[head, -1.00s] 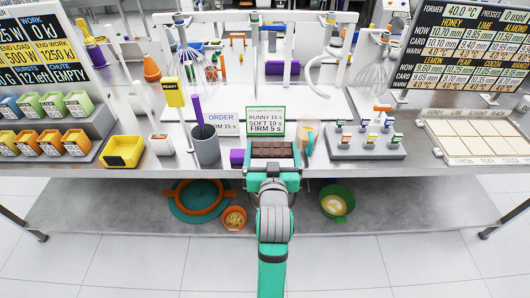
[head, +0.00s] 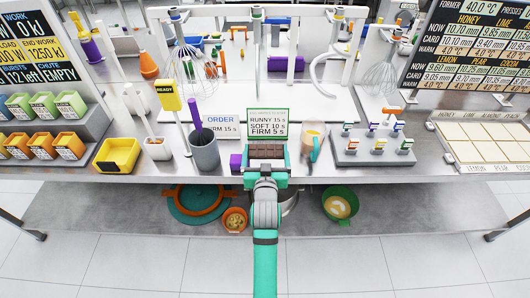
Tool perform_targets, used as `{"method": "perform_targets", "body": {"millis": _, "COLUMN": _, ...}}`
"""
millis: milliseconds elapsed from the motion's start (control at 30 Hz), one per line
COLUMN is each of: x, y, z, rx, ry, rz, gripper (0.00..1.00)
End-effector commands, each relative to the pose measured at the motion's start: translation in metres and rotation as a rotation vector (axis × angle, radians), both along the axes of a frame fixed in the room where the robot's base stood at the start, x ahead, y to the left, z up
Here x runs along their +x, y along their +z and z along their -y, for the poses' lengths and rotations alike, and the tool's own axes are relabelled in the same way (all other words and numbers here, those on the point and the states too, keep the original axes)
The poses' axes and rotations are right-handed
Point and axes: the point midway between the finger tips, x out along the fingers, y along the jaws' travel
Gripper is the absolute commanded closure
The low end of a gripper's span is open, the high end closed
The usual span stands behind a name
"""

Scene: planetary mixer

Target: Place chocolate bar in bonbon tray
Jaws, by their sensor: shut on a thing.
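A dark brown chocolate bar (head: 265,147) is at the front edge of the counter, in the middle of the head view. My gripper (head: 265,158) is shut on it, with teal jaws at its left and right sides. I cannot tell whether the bar touches the counter. A cream tray (head: 481,149) with a grid of square cells lies on the counter at the far right, apart from my gripper. Its edges carry flavour words such as honey, lime, almond, pear and cocoa. It looks like the bonbon tray, and the cells I see look empty.
A grey stand (head: 371,151) with several coloured-top pieces stands between my gripper and the cream tray. A clear cup (head: 312,139) is just right of the bar, a purple block (head: 235,162) just left. A sign (head: 267,124) stands behind. A grey cup (head: 204,152) holds a purple-handled tool.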

Motion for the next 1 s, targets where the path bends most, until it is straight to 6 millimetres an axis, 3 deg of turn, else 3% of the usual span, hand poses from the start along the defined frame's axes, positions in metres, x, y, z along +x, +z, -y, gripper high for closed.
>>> {"method": "perform_targets", "body": {"millis": 100, "x": 0.000, "y": -0.011, "z": -0.001, "rx": 0.000, "ry": 0.002, "rz": -0.001, "gripper": 0.30}}
{"method": "perform_targets", "body": {"millis": 967, "x": 0.000, "y": -0.024, "z": -0.002, "rx": 0.000, "ry": 0.003, "rz": 0.002, "gripper": 0.30}}
{"method": "perform_targets", "body": {"millis": 1000, "x": 0.000, "y": -0.025, "z": -0.002, "rx": 0.000, "ry": 0.003, "rz": 0.001, "gripper": 0.00}}
